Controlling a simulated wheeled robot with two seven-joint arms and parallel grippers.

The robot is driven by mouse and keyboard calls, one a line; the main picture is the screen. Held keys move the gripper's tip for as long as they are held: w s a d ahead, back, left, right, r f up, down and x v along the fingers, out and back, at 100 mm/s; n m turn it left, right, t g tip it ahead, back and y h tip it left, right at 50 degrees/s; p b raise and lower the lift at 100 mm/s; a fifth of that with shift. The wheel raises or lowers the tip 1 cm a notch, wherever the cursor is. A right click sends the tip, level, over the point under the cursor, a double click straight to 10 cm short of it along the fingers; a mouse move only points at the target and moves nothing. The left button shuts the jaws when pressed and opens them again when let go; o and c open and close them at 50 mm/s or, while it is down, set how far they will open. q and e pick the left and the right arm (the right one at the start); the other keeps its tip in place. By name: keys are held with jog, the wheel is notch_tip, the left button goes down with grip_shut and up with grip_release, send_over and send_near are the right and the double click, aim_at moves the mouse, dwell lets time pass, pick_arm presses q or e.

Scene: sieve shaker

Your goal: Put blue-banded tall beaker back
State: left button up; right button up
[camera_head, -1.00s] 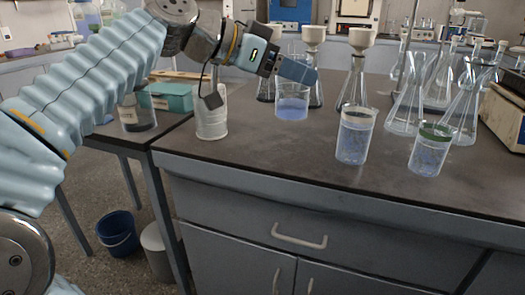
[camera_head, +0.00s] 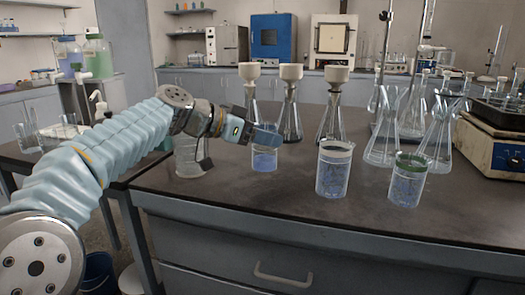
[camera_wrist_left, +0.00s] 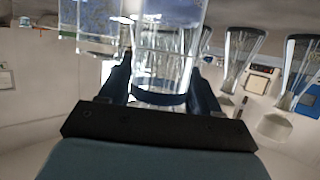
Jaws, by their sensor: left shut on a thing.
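My left gripper (camera_head: 262,136) is shut on a glass beaker (camera_head: 265,160) with blue liquid inside. The beaker is upright at the left part of the dark bench; I cannot tell whether its base touches the top. In the left wrist view, the fingers (camera_wrist_left: 163,88) stand on both sides of this beaker, and its dark blue band (camera_wrist_left: 160,97) shows between them. The gripper hides the band in the head view. A white-banded beaker (camera_head: 333,172) and a green-banded beaker (camera_head: 408,182) stand to the right. My right gripper is not in view.
A clear glass vessel (camera_head: 191,158) stands just left of the held beaker, partly behind my arm. Several flasks with funnels (camera_head: 290,115) stand behind it. Conical flasks (camera_head: 385,140) and a balance (camera_head: 497,150) are at right. The bench front (camera_head: 270,210) is bare.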

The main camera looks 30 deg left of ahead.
aim_at(263, 149)
pick_arm(q)
jog(key=shift+w+a+f, duration=0.1)
jog(key=shift+w+f, duration=0.1)
jog(key=shift+f, duration=0.75)
jog(key=shift+w+a+f, duration=0.1)
jog(key=shift+w+f, duration=0.05)
jog(key=shift+f, duration=0.8)
jog(key=shift+f+b, duration=0.2)
jog(key=shift+b, duration=0.2)
jog(key=o, duration=1.2)
jog(key=shift+r+p, duration=0.25)
jog(key=shift+p, duration=0.05)
jog(key=v, duration=1.2)
jog(key=shift+b, duration=0.35)
